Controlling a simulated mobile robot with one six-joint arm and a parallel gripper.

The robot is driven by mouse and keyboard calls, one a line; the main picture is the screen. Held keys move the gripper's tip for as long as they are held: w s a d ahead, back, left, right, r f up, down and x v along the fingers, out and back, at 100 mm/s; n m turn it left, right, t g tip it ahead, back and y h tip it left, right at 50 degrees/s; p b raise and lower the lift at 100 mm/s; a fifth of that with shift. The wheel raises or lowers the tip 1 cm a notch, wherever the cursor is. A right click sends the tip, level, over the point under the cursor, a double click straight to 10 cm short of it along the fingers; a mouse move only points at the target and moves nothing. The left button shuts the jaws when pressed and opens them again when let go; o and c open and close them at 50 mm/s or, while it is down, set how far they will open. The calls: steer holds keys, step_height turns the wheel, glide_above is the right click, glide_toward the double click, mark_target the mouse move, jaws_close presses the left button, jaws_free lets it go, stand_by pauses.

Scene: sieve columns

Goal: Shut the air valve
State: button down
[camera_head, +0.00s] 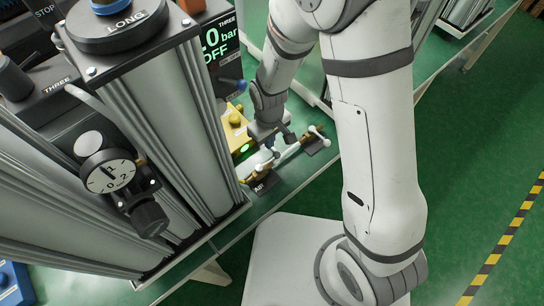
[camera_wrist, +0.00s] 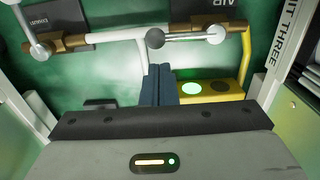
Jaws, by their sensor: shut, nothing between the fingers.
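The air valve (camera_wrist: 234,28) is a brass fitting on a white pipe by the upside-down AIR label, at the upper right of the wrist view. Its thin metal lever (camera_wrist: 185,37) lies roughly along the pipe and ends in a dark ball. In the head view the AIR plate (camera_head: 264,183) lies at the bench's front edge, with brass and white parts beside it. My gripper (camera_wrist: 158,84) has its dark fingers together and empty, just short of the lever's ball in the wrist view. In the head view my gripper (camera_head: 274,143) is above the pipe; its fingertips are hard to make out.
A second brass valve (camera_wrist: 68,43) with a white handle sits farther along the pipe. A yellow box (camera_wrist: 228,90) with a lit green button is close beside my fingers. Tall sieve columns (camera_head: 165,130) with a gauge (camera_head: 110,176) stand left. Green floor (camera_head: 470,160) is open at right.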

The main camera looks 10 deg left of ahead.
mark_target(269, 161)
steer(key=shift+f+b, duration=1.6)
steer(key=shift+f, duration=0.15)
steer(key=shift+d, duration=0.1)
steer(key=shift+s+d, duration=0.35)
steer(key=shift+d, duration=0.35)
